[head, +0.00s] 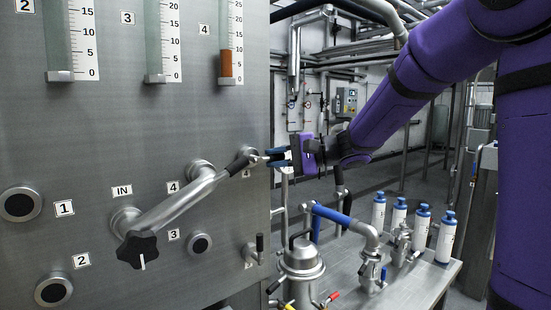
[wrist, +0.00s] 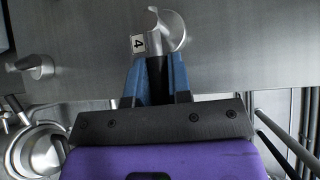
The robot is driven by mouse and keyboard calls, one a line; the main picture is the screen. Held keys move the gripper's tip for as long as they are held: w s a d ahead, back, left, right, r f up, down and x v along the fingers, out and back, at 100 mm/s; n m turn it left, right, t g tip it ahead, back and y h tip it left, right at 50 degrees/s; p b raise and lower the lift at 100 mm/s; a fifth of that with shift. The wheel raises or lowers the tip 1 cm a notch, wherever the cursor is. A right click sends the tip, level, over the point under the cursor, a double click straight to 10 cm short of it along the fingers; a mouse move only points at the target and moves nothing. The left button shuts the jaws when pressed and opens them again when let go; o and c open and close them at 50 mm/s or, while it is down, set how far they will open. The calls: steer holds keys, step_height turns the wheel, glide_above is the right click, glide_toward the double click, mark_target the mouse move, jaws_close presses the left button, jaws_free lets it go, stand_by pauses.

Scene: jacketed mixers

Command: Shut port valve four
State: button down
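Port valve four is the upper valve at the panel's right edge. Its "4" tag (head: 246,173) shows in the head view, with the body mostly hidden behind a pipe's black grip. In the wrist view the silver valve body (wrist: 172,28) and its tag (wrist: 138,44) sit just past my fingertips. My gripper (head: 268,157) is at this valve. In the wrist view its two blue fingers (wrist: 157,66) lie close on both sides of the valve's dark handle (wrist: 157,82), with no clear gap. The handle is largely hidden between them.
A swing pipe (head: 180,208) runs from the IN port to the other port marked 4, its black grip (head: 240,163) close to my fingers. A lower valve with an upright black handle (head: 259,242) is below. Vessel (head: 301,261) and white bottles (head: 445,237) stand on the bench.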

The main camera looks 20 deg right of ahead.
steer(key=shift+r+h, duration=0.1)
steer(key=shift+h, duration=0.2)
steer(key=shift+a+r+n+h, duration=0.15)
steer(key=shift+r+n+h, duration=0.5)
steer(key=shift+n+h, duration=0.3)
steer(key=h, duration=0.1)
steer(key=r+n+h, duration=0.1)
steer(key=a+r+n+h, duration=0.1)
steer(key=h, duration=0.1)
steer(key=shift+s+n, duration=0.25)
steer(key=h, duration=0.1)
steer(key=a+n+h, duration=0.1)
steer(key=h, duration=0.1)
steer(key=a+r+n+h, duration=0.1)
steer(key=shift+s+r+t, duration=0.1)
steer(key=shift+s+t, duration=0.2)
steer(key=shift+t, duration=0.1)
steer(key=shift+s+a+n+t+h, duration=0.15)
steer(key=shift+a+n+t+h, duration=0.2)
steer(key=shift+h, duration=0.5)
steer(key=shift+s+a+n+t+h, duration=0.15)
steer(key=shift+a+n+h, duration=0.15)
steer(key=shift+n+h, duration=0.4)
steer(key=c, duration=1.1)
jaws_free()
steer(key=shift+o, duration=0.2)
steer(key=shift+r, duration=0.1)
